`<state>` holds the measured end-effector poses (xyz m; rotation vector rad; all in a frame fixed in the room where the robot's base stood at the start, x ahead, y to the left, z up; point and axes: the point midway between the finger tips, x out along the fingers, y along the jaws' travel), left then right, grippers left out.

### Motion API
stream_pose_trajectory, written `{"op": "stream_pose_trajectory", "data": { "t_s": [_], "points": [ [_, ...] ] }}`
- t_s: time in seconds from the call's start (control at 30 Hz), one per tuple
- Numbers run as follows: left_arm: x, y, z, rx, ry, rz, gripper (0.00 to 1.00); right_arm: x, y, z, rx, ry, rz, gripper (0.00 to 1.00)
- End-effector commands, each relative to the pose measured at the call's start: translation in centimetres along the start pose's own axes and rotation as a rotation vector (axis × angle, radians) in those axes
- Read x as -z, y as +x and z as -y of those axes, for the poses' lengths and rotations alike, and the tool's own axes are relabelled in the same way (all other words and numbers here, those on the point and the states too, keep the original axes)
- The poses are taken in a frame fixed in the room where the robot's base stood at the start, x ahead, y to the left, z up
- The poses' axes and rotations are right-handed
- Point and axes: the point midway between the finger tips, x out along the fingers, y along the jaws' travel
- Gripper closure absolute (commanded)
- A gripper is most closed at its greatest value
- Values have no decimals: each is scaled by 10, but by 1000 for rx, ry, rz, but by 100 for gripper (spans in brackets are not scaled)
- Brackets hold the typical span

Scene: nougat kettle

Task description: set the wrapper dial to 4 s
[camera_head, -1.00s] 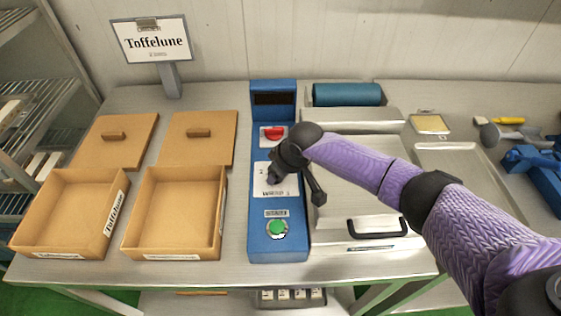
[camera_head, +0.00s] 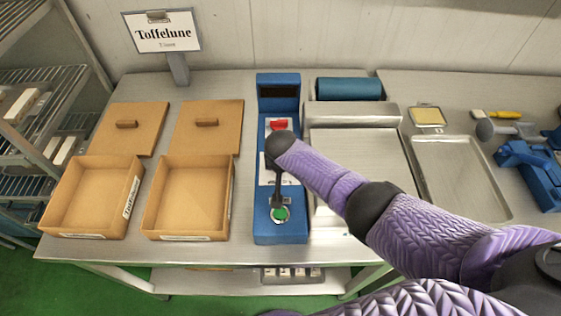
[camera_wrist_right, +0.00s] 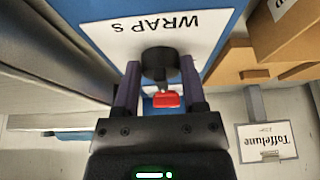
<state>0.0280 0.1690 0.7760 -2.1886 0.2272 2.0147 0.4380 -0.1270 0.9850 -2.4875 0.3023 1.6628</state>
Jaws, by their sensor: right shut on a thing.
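My right gripper (camera_wrist_right: 160,72) is shut on this dial, one finger on each side. In the head view my right gripper (camera_head: 277,160) and wrist cover the dial. The dial's pointer and scale numbers are hidden, so its setting cannot be read. My left gripper is not in view.
A red switch (camera_head: 277,124) sits behind the dial, and a green button (camera_head: 280,214) in front of it. Two open tan boxes (camera_head: 187,200) stand at left, lids behind them. A wrapping machine with a blue roll (camera_head: 349,89) and a metal tray (camera_head: 461,180) are at right.

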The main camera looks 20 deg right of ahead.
Motion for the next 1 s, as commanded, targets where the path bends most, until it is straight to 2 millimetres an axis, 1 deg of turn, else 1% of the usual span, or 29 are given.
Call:
{"op": "stream_pose_trajectory", "data": {
  "t_s": [0.23,0.6,0.63,0.67,0.7,0.77,0.8,1.0],
  "points": [
    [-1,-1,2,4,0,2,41,0,0,0,-14,33,0,100],
    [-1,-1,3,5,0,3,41,0,0,0,-15,35,-1,100],
    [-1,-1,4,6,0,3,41,0,0,0,-15,35,-1,44],
    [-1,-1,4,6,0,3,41,0,0,0,-15,35,-1,38],
    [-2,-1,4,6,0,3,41,0,0,0,-15,35,-1,29],
    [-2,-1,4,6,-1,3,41,0,0,0,-15,35,-1,17],
    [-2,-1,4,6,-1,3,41,0,0,0,-15,35,-1,12],
    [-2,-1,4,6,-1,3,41,0,0,0,-15,35,0,12]
  ]
}}
